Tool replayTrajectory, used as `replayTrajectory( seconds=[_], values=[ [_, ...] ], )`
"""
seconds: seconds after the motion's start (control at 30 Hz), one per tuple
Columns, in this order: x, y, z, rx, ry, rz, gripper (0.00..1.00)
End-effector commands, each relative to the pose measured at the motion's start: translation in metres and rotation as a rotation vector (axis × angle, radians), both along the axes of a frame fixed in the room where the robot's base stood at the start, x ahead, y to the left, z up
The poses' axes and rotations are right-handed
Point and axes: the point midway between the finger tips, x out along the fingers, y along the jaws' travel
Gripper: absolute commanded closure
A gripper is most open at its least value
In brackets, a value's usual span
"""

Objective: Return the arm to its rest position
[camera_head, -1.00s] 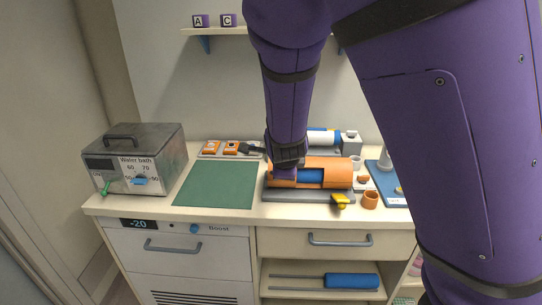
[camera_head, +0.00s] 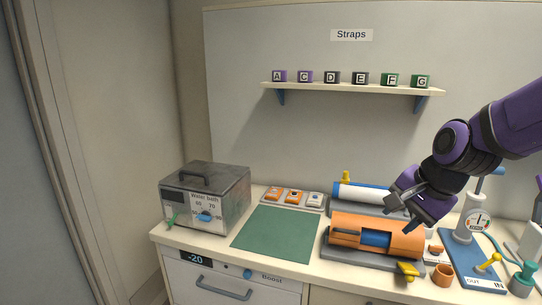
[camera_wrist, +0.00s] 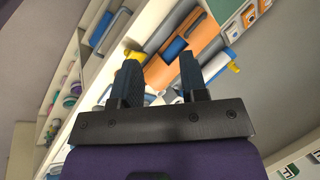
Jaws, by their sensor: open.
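My gripper (camera_head: 407,212) is open with nothing between its fingers. My purple arm reaches in from the right edge, bent at the elbow. In the wrist view the two dark fingers (camera_wrist: 160,84) stand apart, with the orange holder (camera_wrist: 200,33) beyond them. I cannot tell the exact gap between gripper and holder.
A water bath (camera_head: 205,198) stands left of a bare green mat (camera_head: 275,233). A white and blue cylinder (camera_head: 365,193) lies behind the holder. Lettered blocks (camera_head: 332,77) sit on a shelf.

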Motion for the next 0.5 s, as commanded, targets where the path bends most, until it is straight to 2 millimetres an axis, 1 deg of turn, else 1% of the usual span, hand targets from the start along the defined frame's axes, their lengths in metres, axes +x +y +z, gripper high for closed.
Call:
replayTrajectory(
  seconds=[0.03,0.2,0.27,0.4,0.5],
  values=[
    [-0.011,-0.007,0.013,-0.015,-0.027,0.056,0.6],
    [-0.049,-0.022,0.046,-0.116,-0.1,0.275,0.6],
    [-0.064,-0.028,0.057,-0.164,-0.126,0.348,0.6],
    [-0.099,-0.038,0.077,-0.297,-0.172,0.509,0.6],
    [-0.122,-0.043,0.087,-0.397,-0.187,0.608,0.6]
  ],
)
